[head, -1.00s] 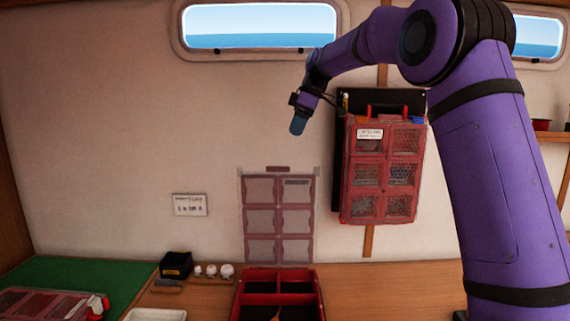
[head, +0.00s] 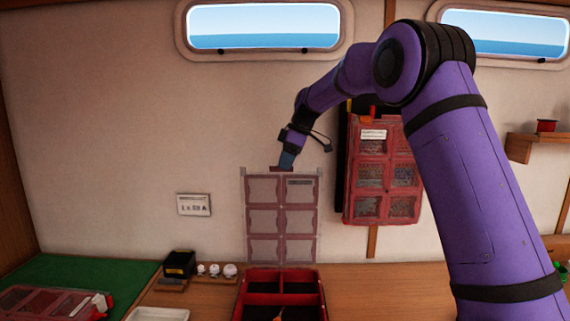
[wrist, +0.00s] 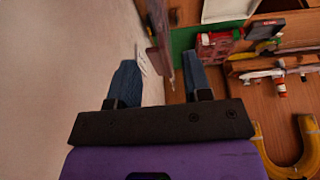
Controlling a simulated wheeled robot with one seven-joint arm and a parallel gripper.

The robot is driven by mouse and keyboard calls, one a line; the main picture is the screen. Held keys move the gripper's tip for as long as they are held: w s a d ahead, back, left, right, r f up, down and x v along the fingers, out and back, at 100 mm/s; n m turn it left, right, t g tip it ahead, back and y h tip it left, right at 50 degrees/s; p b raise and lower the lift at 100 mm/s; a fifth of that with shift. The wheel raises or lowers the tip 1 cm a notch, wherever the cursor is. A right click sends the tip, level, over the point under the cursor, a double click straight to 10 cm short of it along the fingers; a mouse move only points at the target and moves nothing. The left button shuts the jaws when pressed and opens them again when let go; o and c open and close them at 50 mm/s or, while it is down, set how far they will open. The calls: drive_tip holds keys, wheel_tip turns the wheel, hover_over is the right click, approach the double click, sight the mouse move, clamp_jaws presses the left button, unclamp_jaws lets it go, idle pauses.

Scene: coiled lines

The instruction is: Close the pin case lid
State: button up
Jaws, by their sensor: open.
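The pin case stands open on the bench, its red divided tray (head: 241,297) at the bottom of the head view. Its lid (head: 282,216), a red frame with clear panes, stands upright behind the tray, close to the wall, with a dark red tab (head: 281,169) on its top edge. My gripper (head: 286,162) points down at that tab; contact cannot be told. In the wrist view my gripper (wrist: 160,78) has its two blue fingers wide apart with nothing held. A thin reddish edge, probably the lid (wrist: 162,40), shows beyond the gap between them.
A closed red case (head: 385,178) hangs on the wall to the right. Another red case (head: 40,303) lies on the green mat (head: 90,268). A black box (head: 179,263) and white knobs (head: 214,270) stand left of the tray. Bench right of the tray looks clear.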

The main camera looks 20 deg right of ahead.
drive_tip(key=shift+a+f, duration=0.2)
drive_tip(key=shift+f, duration=0.2)
clamp_jaws()
drive_tip(key=shift+s, duration=0.1)
